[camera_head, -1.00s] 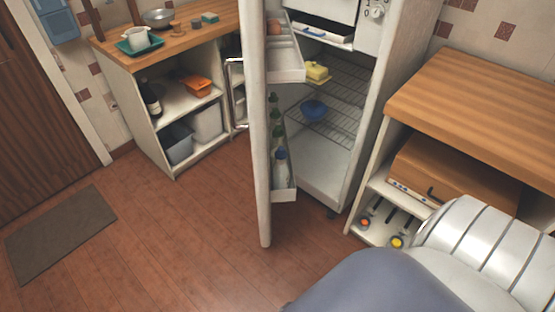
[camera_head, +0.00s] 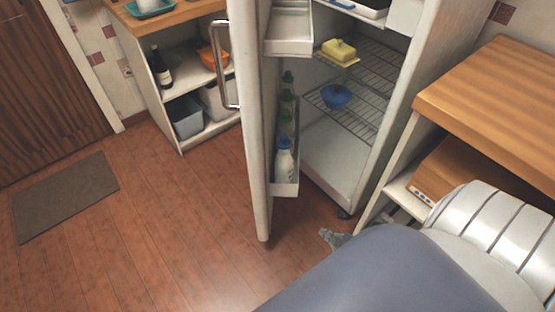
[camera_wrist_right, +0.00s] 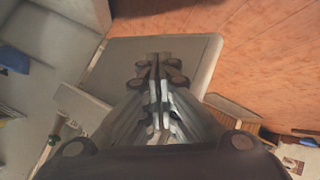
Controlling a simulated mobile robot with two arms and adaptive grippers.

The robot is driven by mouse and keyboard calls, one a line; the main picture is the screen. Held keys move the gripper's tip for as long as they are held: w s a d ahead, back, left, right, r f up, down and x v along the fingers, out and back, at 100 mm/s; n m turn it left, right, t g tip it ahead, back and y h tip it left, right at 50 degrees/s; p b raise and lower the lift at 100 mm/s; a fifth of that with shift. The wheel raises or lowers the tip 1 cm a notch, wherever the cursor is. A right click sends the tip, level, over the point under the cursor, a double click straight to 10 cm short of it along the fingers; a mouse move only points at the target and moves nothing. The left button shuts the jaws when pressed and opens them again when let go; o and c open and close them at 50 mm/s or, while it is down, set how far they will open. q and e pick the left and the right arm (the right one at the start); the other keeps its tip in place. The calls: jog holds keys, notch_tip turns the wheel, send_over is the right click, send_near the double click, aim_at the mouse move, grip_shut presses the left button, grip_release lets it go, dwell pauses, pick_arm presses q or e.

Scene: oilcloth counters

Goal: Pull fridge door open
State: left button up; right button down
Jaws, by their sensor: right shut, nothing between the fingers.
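The white fridge door (camera_head: 252,130) stands open and shows nearly edge-on in the head view. Its metal handle (camera_head: 217,65) is on the left, outer face. The fridge interior (camera_head: 330,165) is exposed on the right. My right gripper (camera_head: 333,238) shows only as a small grey tip beside my arm, low in front of the fridge and right of the door. In the right wrist view its fingers (camera_wrist_right: 155,70) are shut and empty, in front of a pale panel (camera_wrist_right: 205,55) that looks like part of the door. Contact cannot be told. My left gripper is out of view.
Door shelves hold bottles (camera_head: 284,160). Inside are a blue bowl (camera_head: 336,96) and a yellow butter dish (camera_head: 340,52). A wooden-topped counter (camera_head: 490,90) stands right, an open shelf unit (camera_head: 180,105) left. The floor left of the door is clear except a mat (camera_head: 65,197).

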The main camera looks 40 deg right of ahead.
jog(key=w+d+r+n+t+y+b, duration=0.2)
jog(key=w+d+r+n+t+b, duration=0.1)
jog(key=w+r, duration=0.35)
jog(key=w+d+r+n+t+y+b, duration=0.2)
jog(key=w+d+r+n+t+b, duration=0.15)
jog(key=w+r, duration=0.3)
jog(key=s+a+r+n+g+y+b, duration=0.1)
jog(key=a+r+n+g+y+b, duration=0.2)
jog(key=r+n+y, duration=0.4)
jog(key=s+a+r+n+g+y+b, duration=0.1)
jog(key=a+r+n+g+y+b, duration=0.2)
jog(key=r+n+b, duration=0.45)
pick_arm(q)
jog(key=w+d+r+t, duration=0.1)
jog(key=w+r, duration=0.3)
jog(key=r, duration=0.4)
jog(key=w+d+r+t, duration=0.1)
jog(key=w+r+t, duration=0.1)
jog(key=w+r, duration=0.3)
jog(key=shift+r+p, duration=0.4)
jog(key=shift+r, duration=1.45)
pick_arm(e)
jog(key=w+a+n+y, duration=0.1)
jog(key=w+a, duration=0.8)
jog(key=shift+a+r, duration=0.3)
jog(key=shift+r, duration=0.1)
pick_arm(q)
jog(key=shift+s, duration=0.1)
pick_arm(e)
jog(key=shift+t, duration=0.35)
